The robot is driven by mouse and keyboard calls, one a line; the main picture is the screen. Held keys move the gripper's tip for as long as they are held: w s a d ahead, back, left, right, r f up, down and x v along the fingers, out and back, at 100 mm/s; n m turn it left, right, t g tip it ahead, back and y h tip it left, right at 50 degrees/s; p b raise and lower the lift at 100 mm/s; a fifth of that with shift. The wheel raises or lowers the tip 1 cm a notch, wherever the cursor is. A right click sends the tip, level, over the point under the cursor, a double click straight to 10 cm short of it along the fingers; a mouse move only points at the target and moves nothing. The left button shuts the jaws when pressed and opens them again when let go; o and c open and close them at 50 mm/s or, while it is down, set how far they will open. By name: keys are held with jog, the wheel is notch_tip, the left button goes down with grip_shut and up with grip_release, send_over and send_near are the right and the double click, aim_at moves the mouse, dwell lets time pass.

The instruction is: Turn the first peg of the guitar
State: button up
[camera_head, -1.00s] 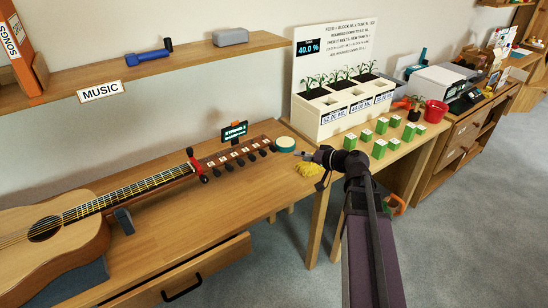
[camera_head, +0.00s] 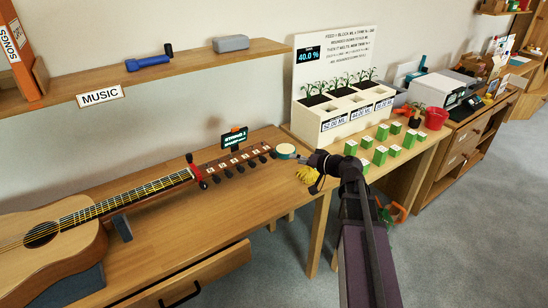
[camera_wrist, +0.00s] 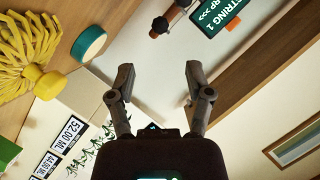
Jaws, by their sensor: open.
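The guitar (camera_head: 75,222) lies on the wooden bench at the left in the head view, its neck pointing right and back. Its long headstock (camera_head: 236,163) carries a row of dark pegs along the front edge. I cannot tell which peg is the first. A small dark display (camera_head: 233,138) stands behind the headstock; in the wrist view the display (camera_wrist: 216,18) reads "STRING 1". My gripper (camera_head: 301,155) is to the right of the headstock, beyond its end. In the wrist view my gripper (camera_wrist: 160,88) is open, with nothing between its fingers. The pegs are not clearly visible there.
A teal-rimmed round disc (camera_head: 286,150) and a yellow mop-like thing (camera_head: 308,175) are close to my gripper. A white planter (camera_head: 345,110) and several green blocks (camera_head: 380,155) stand on the right table. A shelf (camera_head: 200,62) hangs above the bench.

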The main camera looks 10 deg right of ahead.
aim_at(276, 156)
jog(key=b+x, duration=0.2)
jog(key=x, duration=0.8)
jog(key=shift+w+a+f+b, duration=0.1)
jog(key=shift+w+a+b, duration=0.2)
grip_shut()
